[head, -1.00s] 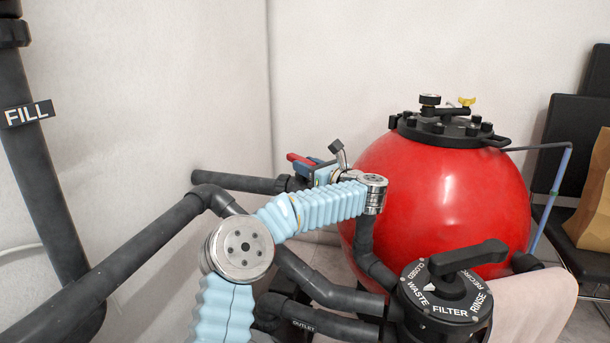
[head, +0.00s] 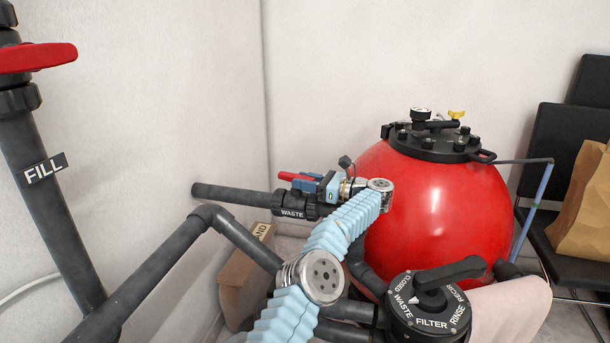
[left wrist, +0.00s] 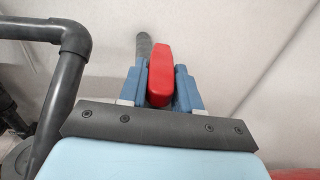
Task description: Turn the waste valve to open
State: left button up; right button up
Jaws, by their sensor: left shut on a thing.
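The waste valve sits on a dark pipe marked WASTE (head: 293,213), left of the red tank in the head view. Its red handle (head: 292,176) points left, roughly along the pipe. My left gripper (head: 307,184) is at the handle, with its blue fingers around it. In the left wrist view, the red handle (left wrist: 160,76) lies between the two blue fingers (left wrist: 162,88), which are shut on it. The dark pipe end (left wrist: 144,46) shows behind it. The valve body is partly hidden by my gripper. My right gripper is not in view.
The red filter tank (head: 440,210) stands close right of my left wrist. A black selector valve (head: 430,312) with a lever is in front. A FILL pipe (head: 50,210) with a red handle (head: 38,57) stands at left. A cardboard box (head: 240,280) is below the pipes.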

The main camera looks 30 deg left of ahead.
pick_arm(q)
jog(key=shift+a+r, duration=0.1)
jog(key=shift+a, duration=0.05)
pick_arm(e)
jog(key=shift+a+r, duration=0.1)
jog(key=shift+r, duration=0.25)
pick_arm(q)
jog(key=o, duration=1)
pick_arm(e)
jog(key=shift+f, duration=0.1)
